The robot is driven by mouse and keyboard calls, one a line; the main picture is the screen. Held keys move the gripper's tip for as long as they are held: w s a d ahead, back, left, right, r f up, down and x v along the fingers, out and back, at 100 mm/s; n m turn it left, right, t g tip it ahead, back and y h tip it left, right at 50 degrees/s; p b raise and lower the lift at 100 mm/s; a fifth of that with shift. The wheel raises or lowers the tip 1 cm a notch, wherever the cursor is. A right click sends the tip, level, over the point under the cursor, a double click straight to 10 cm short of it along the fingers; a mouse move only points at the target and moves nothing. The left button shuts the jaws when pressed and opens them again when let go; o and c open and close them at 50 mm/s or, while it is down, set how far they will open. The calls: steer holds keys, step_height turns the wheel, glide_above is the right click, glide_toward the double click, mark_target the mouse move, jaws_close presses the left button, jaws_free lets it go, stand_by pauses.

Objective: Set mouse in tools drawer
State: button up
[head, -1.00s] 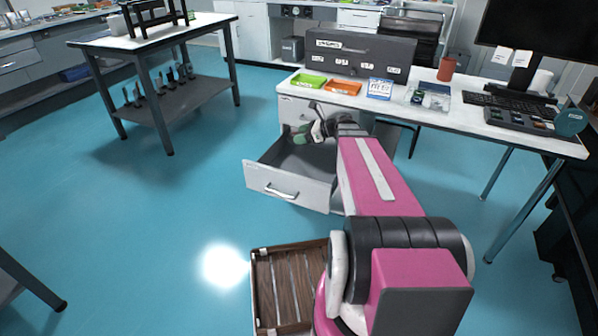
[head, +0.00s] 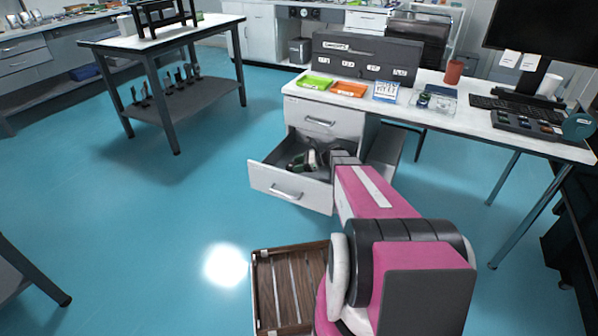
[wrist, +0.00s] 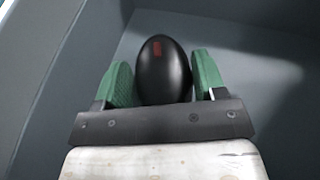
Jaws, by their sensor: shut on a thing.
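The black mouse (wrist: 163,72), with a small red mark, is between the green finger pads of my gripper (wrist: 165,80) in the wrist view. My gripper is shut on it. In the head view my gripper (head: 303,160) is down inside the open lower drawer (head: 289,188) of the white desk pedestal. The grey drawer walls surround the mouse in the wrist view. The mouse cannot be made out in the head view. Whether it touches the drawer floor I cannot tell.
The upper drawer (head: 319,119) is shut above the open one. The desk top (head: 460,120) holds a green tray (head: 315,82), an orange tray (head: 348,89), a keyboard (head: 513,108) and a monitor. A brown slatted crate (head: 290,290) is beside my base.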

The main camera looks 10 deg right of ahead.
steer(key=shift+f, duration=1.65)
steer(key=shift+f, duration=0.6)
steer(key=o, duration=0.9)
steer(key=shift+o, duration=0.2)
steer(key=shift+r, duration=0.1)
steer(key=shift+r, duration=0.5)
steer(key=v, duration=0.7)
steer(key=shift+d+r, duration=0.15)
steer(key=shift+d, duration=0.1)
